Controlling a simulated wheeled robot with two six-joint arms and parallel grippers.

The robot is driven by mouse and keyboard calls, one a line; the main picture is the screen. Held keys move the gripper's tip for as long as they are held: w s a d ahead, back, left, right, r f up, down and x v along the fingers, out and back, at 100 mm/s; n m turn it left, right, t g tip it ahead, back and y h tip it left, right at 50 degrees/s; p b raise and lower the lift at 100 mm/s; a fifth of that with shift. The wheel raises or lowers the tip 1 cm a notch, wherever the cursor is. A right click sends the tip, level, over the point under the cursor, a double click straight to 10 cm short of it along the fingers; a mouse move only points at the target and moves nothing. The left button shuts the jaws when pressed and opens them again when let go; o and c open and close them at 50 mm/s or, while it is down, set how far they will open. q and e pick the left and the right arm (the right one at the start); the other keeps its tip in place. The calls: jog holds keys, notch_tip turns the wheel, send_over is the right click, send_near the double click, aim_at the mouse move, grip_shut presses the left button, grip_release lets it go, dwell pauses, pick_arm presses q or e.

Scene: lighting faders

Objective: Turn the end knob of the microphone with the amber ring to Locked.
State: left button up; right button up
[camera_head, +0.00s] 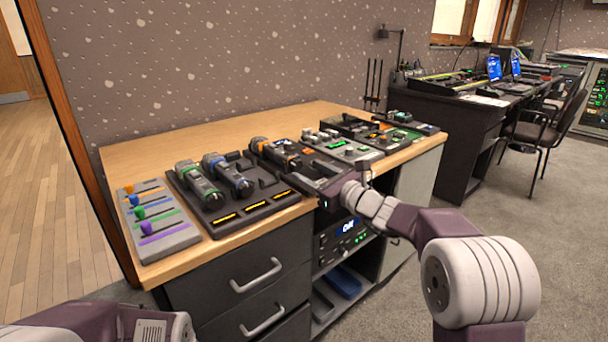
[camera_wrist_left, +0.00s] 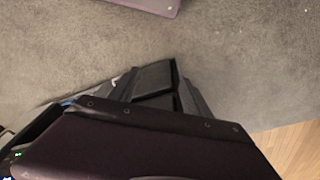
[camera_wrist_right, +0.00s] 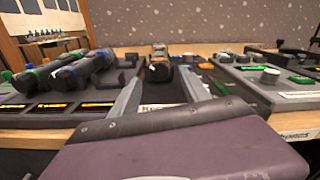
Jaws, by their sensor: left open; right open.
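The microphone with the amber ring (camera_head: 276,152) lies in a dark cradle, right of the microphones with the blue ring (camera_head: 227,174) and green ring (camera_head: 198,184). In the right wrist view the amber-ringed microphone (camera_wrist_right: 160,66) points its dark round end at the camera, between and beyond my fingers. My right gripper (camera_head: 306,180) is open and empty at the table's front edge, in front of that microphone; its fingers also show in the right wrist view (camera_wrist_right: 160,84). The knob's setting is too small to read. My left gripper (camera_wrist_left: 158,88) is open over the carpet, away from the table.
A grey panel with coloured sliders (camera_head: 157,222) is at the table's left end. A grey panel with round knobs (camera_head: 342,147) stands right of the amber-ringed microphone. Amber-lit displays (camera_head: 224,219) line the cradle's front. Drawers with handles (camera_head: 257,276) are below the tabletop.

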aim_at(296, 165)
jog(key=shift+x, duration=1.45)
grip_shut()
jog(key=shift+r+m+p, duration=0.2)
jog(key=shift+m+p, duration=0.5)
jog(key=shift+m, duration=0.4)
jog(key=shift+m+p, duration=0.4)
jog(key=shift+m, duration=0.3)
jog(key=shift+f+m, duration=0.1)
jog(key=shift+m, duration=0.2)
jog(key=shift+f, duration=0.1)
grip_release()
